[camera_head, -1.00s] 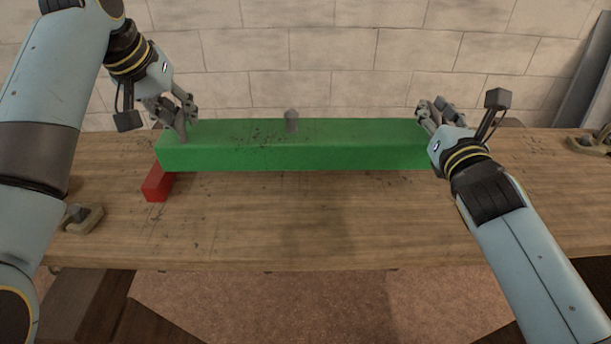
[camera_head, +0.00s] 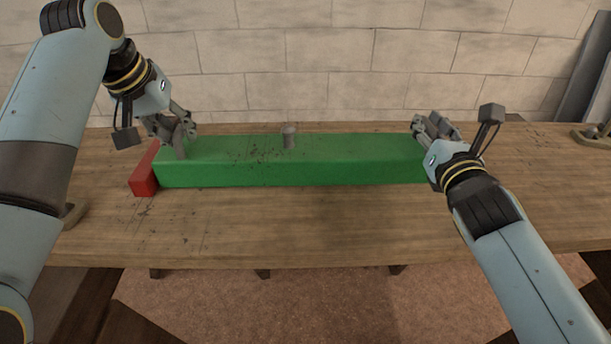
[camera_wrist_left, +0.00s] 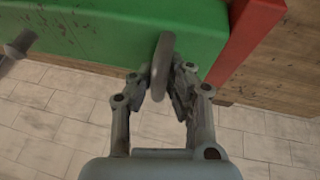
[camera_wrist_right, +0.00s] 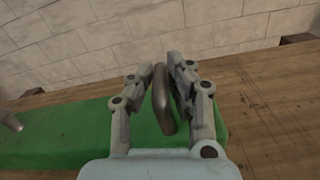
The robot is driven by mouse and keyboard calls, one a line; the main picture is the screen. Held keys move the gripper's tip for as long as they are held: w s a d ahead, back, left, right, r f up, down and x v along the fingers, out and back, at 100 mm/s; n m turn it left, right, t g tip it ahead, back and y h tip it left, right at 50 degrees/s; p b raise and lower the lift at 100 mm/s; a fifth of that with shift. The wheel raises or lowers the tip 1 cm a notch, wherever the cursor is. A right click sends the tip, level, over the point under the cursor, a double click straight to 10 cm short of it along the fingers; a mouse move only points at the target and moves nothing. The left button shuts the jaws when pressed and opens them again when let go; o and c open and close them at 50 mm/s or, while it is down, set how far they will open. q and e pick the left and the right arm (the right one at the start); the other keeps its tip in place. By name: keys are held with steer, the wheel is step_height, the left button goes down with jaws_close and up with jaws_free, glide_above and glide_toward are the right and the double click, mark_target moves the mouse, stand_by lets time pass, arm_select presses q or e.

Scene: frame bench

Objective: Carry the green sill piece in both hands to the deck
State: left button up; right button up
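The green sill piece (camera_head: 300,172) lies level along the bench, low over its top; I cannot tell whether it touches the wood. A grey knob (camera_head: 289,138) stands up from its middle. My left gripper (camera_head: 178,138) is shut on the grey upright handle at its left end; the handle shows between the fingers in the left wrist view (camera_wrist_left: 163,62). My right gripper (camera_head: 428,132) is at the right end, shut on a like handle, seen in the right wrist view (camera_wrist_right: 162,98). Nothing in view is clearly marked as the deck.
A red block (camera_head: 144,178) is right beside the sill piece's left end. The wooden bench (camera_head: 300,225) is bare in front of the piece. A metal clamp-like fitting (camera_head: 592,138) is at the far right. A pale block wall (camera_head: 310,60) rises behind.

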arm_select(q)
steer(key=o, duration=0.3)
steer(key=shift+r, duration=0.1)
arm_select(e)
steer(key=o, duration=0.4)
steer(key=shift+c, duration=0.2)
arm_select(q)
steer(key=shift+o, duration=0.2)
arm_select(e)
steer(key=shift+s, duration=0.15)
arm_select(q)
steer(key=v, duration=1.2)
arm_select(e)
steer(key=s, duration=1.1)
steer(key=shift+s, duration=0.4)
arm_select(q)
steer(key=shift+s, duration=0.1)
